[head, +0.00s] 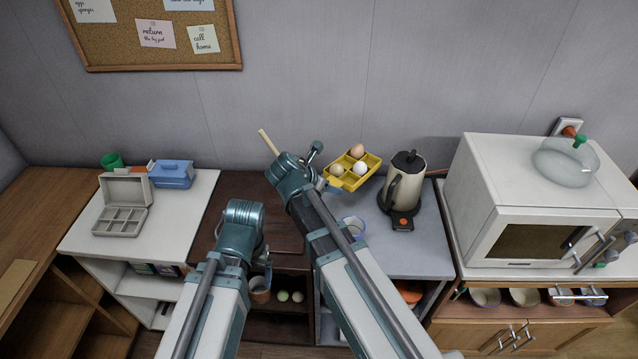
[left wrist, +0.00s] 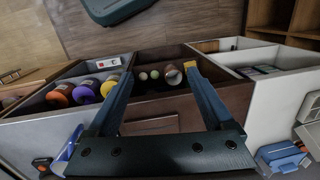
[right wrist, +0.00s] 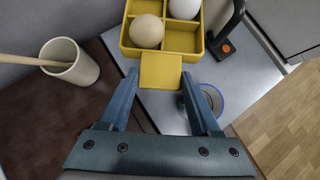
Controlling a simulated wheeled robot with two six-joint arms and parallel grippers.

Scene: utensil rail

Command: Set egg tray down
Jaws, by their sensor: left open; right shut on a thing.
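The yellow egg tray (head: 334,182) is right of centre in the head view, seemingly above the back of the grey counter. It carries a brown egg (head: 357,151), a white egg (head: 359,168) and a beige egg (head: 337,170); some compartments are empty. My right gripper (right wrist: 160,78) is shut on the tray's flat front tab (right wrist: 160,70). The gap under the tray cannot be judged. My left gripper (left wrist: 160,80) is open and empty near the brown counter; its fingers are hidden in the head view.
A kettle (head: 405,178) stands close right of the tray. A blue-rimmed cup (head: 354,227) is on the grey counter (head: 425,250) in front. A pale cup (right wrist: 72,62) with a wooden stick stands left of the tray. A microwave (head: 525,240) is further right. Grey counter is bare in front of the kettle.

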